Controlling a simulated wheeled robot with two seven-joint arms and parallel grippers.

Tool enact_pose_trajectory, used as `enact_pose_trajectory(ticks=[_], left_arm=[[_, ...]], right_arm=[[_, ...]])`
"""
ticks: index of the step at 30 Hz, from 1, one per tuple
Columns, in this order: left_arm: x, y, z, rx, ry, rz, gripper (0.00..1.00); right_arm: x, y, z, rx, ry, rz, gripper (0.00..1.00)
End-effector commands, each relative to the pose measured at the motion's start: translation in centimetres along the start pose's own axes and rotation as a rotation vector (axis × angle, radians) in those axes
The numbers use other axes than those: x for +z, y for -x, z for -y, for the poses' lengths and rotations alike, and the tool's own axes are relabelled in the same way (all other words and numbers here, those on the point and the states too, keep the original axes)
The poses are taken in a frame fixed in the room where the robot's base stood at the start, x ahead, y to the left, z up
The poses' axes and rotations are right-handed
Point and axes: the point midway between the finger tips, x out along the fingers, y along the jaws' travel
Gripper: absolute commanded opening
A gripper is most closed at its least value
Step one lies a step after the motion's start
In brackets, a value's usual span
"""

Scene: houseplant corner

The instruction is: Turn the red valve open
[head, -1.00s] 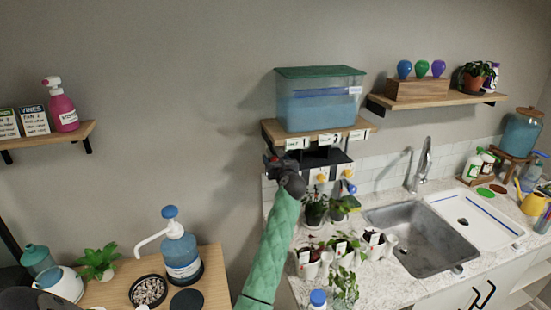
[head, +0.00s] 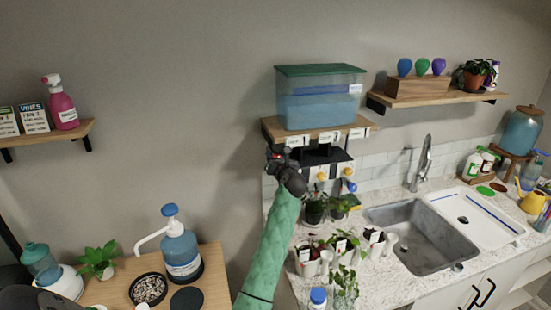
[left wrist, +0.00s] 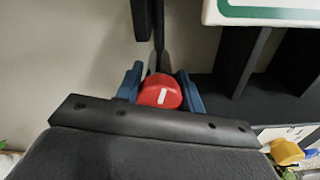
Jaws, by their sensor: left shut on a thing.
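The red valve (left wrist: 160,92) is a round red knob with a white bar on its face. In the left wrist view it sits between the two blue fingertips of my left gripper (left wrist: 160,90), which is shut on it. The white bar runs nearly upright in that picture. In the head view my left gripper (head: 276,157) is at the left end of the dark valve panel (head: 318,156), below the water tank, and hides most of the red valve.
A blue-filled tank (head: 318,105) stands on a wooden shelf (head: 271,128) just above my gripper. A yellow knob (head: 321,176) and a blue knob (head: 350,187) are to the right. Potted plants (head: 314,210) stand on the counter below.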

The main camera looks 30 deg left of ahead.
Motion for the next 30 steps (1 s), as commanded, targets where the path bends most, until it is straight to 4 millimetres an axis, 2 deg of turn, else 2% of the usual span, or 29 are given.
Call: enact_pose_trajectory(ticks=[30], left_arm=[[-0.03, -0.01, 0.35, 0.001, -0.959, 0.003, 0.15]], right_arm=[[-0.10, 0.22, 0.43, -0.004, -0.001, 0.000, 0.36]])
